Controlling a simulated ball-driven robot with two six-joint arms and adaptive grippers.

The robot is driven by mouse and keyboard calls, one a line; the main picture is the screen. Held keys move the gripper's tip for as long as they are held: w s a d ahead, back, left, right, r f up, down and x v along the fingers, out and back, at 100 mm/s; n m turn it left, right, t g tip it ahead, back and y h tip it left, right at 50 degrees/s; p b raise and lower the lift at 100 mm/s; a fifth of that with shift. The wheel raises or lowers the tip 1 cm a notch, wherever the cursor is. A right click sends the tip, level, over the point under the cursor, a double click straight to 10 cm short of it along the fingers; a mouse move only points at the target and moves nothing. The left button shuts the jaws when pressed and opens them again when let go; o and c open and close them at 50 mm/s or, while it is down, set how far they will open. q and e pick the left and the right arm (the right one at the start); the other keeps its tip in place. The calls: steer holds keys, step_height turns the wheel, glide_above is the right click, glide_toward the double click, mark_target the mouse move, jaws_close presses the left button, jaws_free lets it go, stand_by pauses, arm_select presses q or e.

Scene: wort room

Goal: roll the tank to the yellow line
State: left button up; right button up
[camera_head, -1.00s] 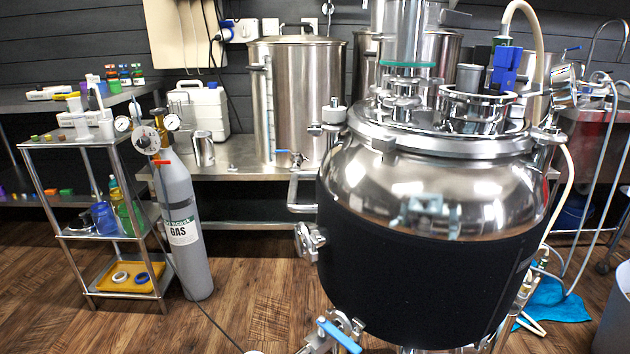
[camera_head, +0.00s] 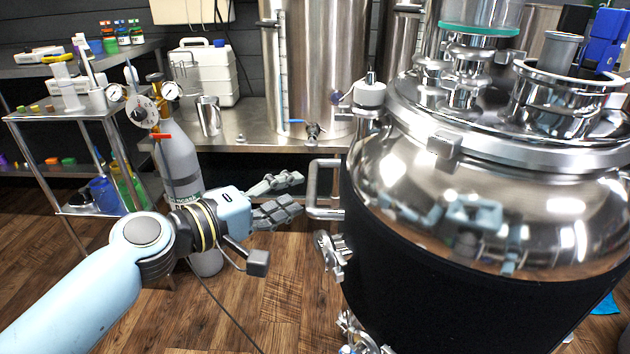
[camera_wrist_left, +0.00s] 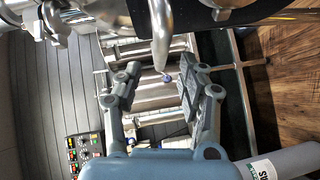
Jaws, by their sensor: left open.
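The tank (camera_head: 470,215) is a large shiny steel vessel with a black jacket around its lower part. It fills the right of the head view. A steel bar handle (camera_head: 313,190) sticks out from its left side. My left gripper (camera_head: 302,192) is open just left of this handle, with its fingers pointing at it. In the left wrist view a steel bar (camera_wrist_left: 160,45), likely the handle, lies ahead between the open fingers (camera_wrist_left: 160,85), and nothing is gripped. My right gripper is not in view. I see no yellow line on the floor.
A gas cylinder (camera_head: 180,165) stands behind my left arm, beside a steel shelf cart (camera_head: 55,115) with bottles. A steel bench (camera_head: 255,140) with a large pot (camera_head: 315,65) and a white canister (camera_head: 205,75) is behind. Wooden floor (camera_head: 270,310) is clear left of the tank.

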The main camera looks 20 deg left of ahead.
mark_target(312, 181)
arm_select(q)
steer(key=x, duration=0.6)
jaws_close()
stand_by(0.3)
